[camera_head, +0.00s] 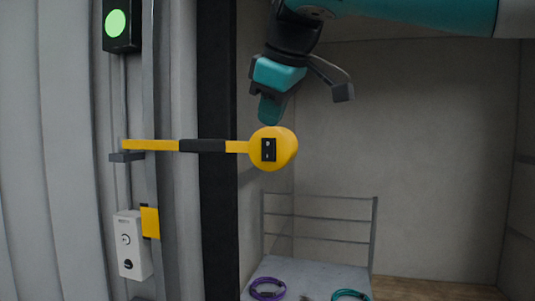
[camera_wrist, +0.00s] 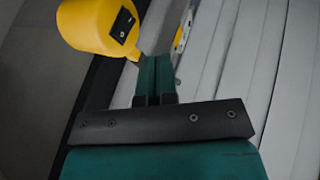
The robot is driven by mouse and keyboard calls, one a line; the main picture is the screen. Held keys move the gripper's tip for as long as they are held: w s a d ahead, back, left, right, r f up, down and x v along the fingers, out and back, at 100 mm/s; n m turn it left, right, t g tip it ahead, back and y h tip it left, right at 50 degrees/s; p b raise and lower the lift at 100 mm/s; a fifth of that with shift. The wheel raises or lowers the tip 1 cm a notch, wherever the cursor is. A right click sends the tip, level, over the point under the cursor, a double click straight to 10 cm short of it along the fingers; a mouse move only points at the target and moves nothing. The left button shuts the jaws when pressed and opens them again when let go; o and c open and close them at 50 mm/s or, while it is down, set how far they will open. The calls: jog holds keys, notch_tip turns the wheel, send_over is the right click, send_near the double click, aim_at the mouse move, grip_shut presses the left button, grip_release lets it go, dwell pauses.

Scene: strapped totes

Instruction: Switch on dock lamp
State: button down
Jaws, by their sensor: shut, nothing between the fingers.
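The dock lamp has a round yellow head (camera_head: 274,148) on a yellow arm (camera_head: 150,145) with a dark sleeve, reaching out from the wall post. A black rocker switch (camera_head: 268,150) sits on the head. No glow from the lamp shows. In the wrist view the lamp head (camera_wrist: 85,25) is at the upper left, its black switch (camera_wrist: 122,25) facing toward the fingers. My gripper (camera_head: 269,118) is shut and empty, just above the head in the head view. Its closed teal fingertips (camera_wrist: 155,62) are beside the lamp, right of the switch. Whether they touch the lamp cannot be told.
A green round light (camera_head: 115,23) glows in a black box at upper left. A white control box (camera_head: 132,245) hangs below the lamp arm. A railed cart (camera_head: 318,270) with purple and teal coils stands below right. The space right of the lamp is open.

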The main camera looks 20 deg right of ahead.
aim_at(267, 151)
jog(key=w+f, duration=0.2)
jog(key=w+d+f, duration=0.1)
jog(key=w+f, duration=0.4)
jog(key=shift+w+d, duration=0.1)
jog(key=shift+d, duration=0.2)
jog(key=shift+w+d+f, duration=0.25)
jog(key=shift+w+d, duration=0.05)
jog(key=shift+w, duration=0.15)
